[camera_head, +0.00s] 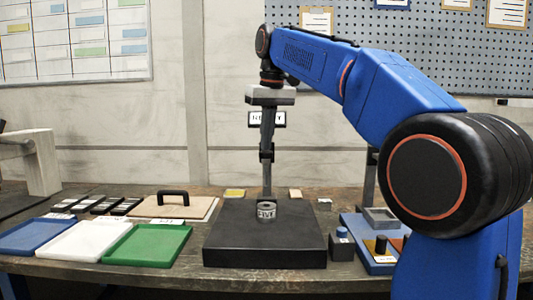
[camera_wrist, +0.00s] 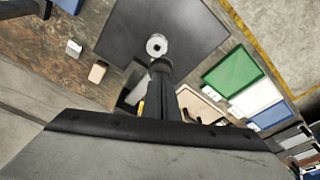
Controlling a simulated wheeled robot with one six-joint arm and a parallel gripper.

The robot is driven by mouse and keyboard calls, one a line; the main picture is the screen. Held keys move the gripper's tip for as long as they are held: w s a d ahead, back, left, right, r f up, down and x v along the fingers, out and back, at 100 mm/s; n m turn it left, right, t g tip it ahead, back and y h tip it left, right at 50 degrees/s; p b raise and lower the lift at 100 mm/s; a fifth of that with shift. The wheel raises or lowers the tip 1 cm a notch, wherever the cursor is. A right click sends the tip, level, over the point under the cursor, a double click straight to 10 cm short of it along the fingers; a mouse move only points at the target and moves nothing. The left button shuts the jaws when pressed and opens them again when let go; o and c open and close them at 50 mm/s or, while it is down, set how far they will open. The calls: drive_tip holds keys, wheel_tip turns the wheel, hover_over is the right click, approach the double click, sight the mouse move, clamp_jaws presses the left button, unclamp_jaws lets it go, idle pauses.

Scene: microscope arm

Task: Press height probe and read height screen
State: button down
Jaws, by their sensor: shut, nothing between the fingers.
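My gripper (camera_head: 266,157) is shut and empty, pointing down above the black plate (camera_head: 225,245). In the wrist view its closed fingers (camera_wrist: 162,66) reach towards a round metal piece (camera_wrist: 156,45) with a central hole. That short metal cylinder (camera_head: 266,213) stands upright on the plate, below and apart from the fingertips, with an unclear label. A small white panel with a dark frame (camera_head: 280,119) shows behind the fingers. They cover its middle, so its text cannot be read. A thin dark post (camera_head: 267,180) rises behind the plate; I cannot make out a separate probe.
Blue (camera_head: 35,237), white (camera_head: 88,240) and green (camera_head: 147,245) trays lie at the left. A board with a black handle (camera_head: 173,194) lies behind them. A blue fixture (camera_head: 352,225) with small blocks stands right of the plate. My arm covers the far right.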

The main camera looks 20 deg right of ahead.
sight(266, 156)
drive_tip(key=shift+f, duration=2.75)
drive_tip(key=shift+r, duration=0.1)
drive_tip(key=shift+r, duration=3.2)
drive_tip(key=shift+r, duration=0.15)
wheel_tip(266, 156, up, 7)
drive_tip(key=s, duration=0.1)
drive_tip(key=shift+s+d, duration=0.15)
drive_tip(key=shift+s, duration=0.05)
